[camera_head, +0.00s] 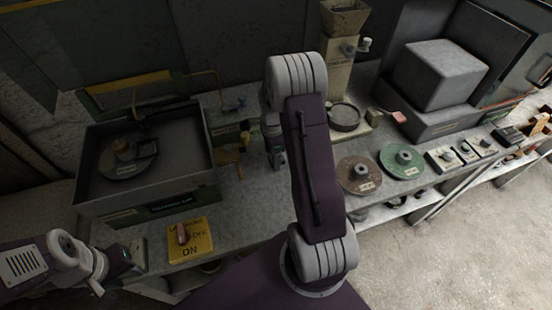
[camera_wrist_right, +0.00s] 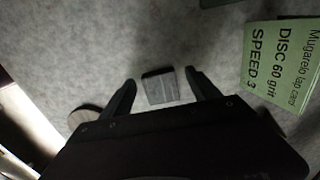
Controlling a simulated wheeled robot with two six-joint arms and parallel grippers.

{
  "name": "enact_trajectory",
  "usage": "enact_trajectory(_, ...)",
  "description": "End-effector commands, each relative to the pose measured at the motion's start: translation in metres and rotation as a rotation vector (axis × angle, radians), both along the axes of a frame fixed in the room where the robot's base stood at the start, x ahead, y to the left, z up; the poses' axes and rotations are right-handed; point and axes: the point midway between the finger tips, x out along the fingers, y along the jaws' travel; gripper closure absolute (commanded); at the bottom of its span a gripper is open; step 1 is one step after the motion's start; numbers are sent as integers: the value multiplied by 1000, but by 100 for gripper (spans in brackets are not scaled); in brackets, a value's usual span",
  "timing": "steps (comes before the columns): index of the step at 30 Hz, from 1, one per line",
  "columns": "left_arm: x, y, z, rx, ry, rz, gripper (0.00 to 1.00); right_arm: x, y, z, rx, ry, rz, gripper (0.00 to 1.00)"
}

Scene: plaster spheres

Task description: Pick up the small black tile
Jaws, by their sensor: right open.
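The small black tile (camera_wrist_right: 160,87) looks dark grey and lies flat on the pale grey worktop in the right wrist view. My right gripper (camera_wrist_right: 163,84) is open, with one finger on each side of the tile and a gap to each. The tile's near end comes close to the gripper's dark body. I cannot make out the tile in the head view, where my right arm covers part of the bench. My left gripper (camera_head: 118,262) is low at the left, by the bench's front edge, away from the tile; its jaws are not clear.
A green card (camera_wrist_right: 282,65) reading "DISC 60 grit SPEED 3" is right of the tile. A round disc (camera_wrist_right: 88,118) lies at left. On the bench are a lap machine (camera_head: 150,205), a yellow switch plate (camera_head: 190,240), a brown disc (camera_head: 358,174) and a green disc (camera_head: 402,161).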

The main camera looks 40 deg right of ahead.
Motion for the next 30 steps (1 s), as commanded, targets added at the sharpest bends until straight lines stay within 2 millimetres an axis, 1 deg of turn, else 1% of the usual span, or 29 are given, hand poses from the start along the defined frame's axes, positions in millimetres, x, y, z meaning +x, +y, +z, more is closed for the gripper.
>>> enact_trajectory(5, 0, 0, 0, 0, 0, 0, 64, 0, 0, 0, 0, 0, 0, 29)
enact_trajectory(6, 0, 0, 0, 0, 0, 0, 64, 0, 0, 0, 0, 0, 0, 40)
enact_trajectory(8, 0, 0, 0, 0, 0, 0, 64, 0, 0, 0, 0, 0, 0, 57)
enact_trajectory(9, 0, 0, 0, 0, 0, 0, 64, 0, 0, 0, 0, 0, 0, 68)
enact_trajectory(11, 0, 0, 0, 0, 0, 0, 64, 0, 0, 0, 0, 0, 0, 85)
enact_trajectory(12, 0, 0, 0, 0, 0, 0, 64, 0, 0, 0, 0, 0, 0, 96)
enact_trajectory(13, 0, 0, 0, 0, 0, 0, 64, 0, 0, 0, 0, 0, 0, 100)
enact_trajectory(20, 0, 0, 0, 0, 0, 0, 64, 0, 0, 1, 0, -1, 0, 100)
enact_trajectory(23, 0, 0, 0, 0, 0, 0, 64, 1, 0, 7, -1, -2, 0, 100)
enact_trajectory(26, 0, 0, 0, 0, 0, 0, 64, 1, 0, 19, -1, -4, 0, 100)
enact_trajectory(29, 0, 0, 1, 0, 0, 0, 64, 1, -1, 38, -3, -5, 0, 100)
enact_trajectory(30, 0, 0, 0, 0, 0, 0, 64, 0, -4, 46, -2, -4, -3, 100)
